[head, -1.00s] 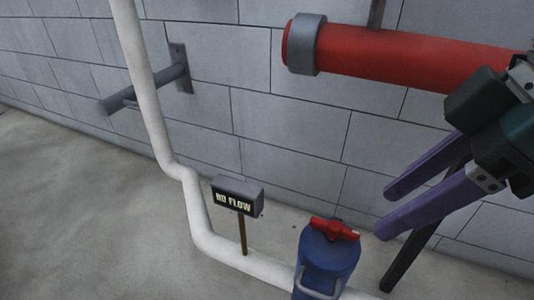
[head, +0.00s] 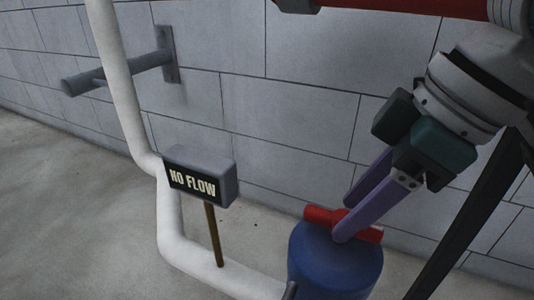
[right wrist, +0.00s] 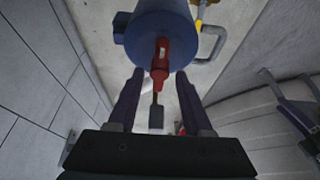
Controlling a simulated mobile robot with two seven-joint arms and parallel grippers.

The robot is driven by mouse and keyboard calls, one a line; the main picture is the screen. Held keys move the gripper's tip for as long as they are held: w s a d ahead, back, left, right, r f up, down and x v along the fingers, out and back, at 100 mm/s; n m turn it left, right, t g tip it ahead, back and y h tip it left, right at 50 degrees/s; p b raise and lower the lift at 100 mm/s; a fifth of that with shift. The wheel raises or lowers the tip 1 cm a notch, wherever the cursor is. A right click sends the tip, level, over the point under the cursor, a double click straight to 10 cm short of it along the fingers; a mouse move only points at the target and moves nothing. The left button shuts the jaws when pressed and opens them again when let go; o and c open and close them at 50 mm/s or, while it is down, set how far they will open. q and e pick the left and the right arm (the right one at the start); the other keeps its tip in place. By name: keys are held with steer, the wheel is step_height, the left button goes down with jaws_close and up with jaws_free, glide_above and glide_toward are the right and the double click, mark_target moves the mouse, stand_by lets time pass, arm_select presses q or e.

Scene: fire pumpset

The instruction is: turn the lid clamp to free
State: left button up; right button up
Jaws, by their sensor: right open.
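The lid clamp (head: 324,215) is a red bar on top of a blue canister (head: 330,265). In the right wrist view the clamp (right wrist: 160,62) points toward me, with the canister (right wrist: 165,27) behind it. My right gripper (head: 346,220) is open, its purple fingers reaching down to the clamp. In the right wrist view the fingertips (right wrist: 159,76) lie on either side of the clamp's near end, with gaps showing. One finger hides part of the clamp in the head view. Purple parts at the right wrist view's right edge look like my left gripper (right wrist: 300,115); its jaws are unclear.
A "NO FLOW" sign box (head: 201,177) stands on a post left of the canister. A white pipe (head: 172,225) runs down and along the floor toward the canister. A grey wall (head: 290,120) is behind, with a bracket (head: 120,72) and a red pipe (head: 420,8).

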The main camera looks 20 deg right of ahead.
steer(key=shift+w+a+f, duration=0.15)
steer(key=shift+w+f, duration=0.05)
steer(key=shift+f, duration=0.35)
jaws_close()
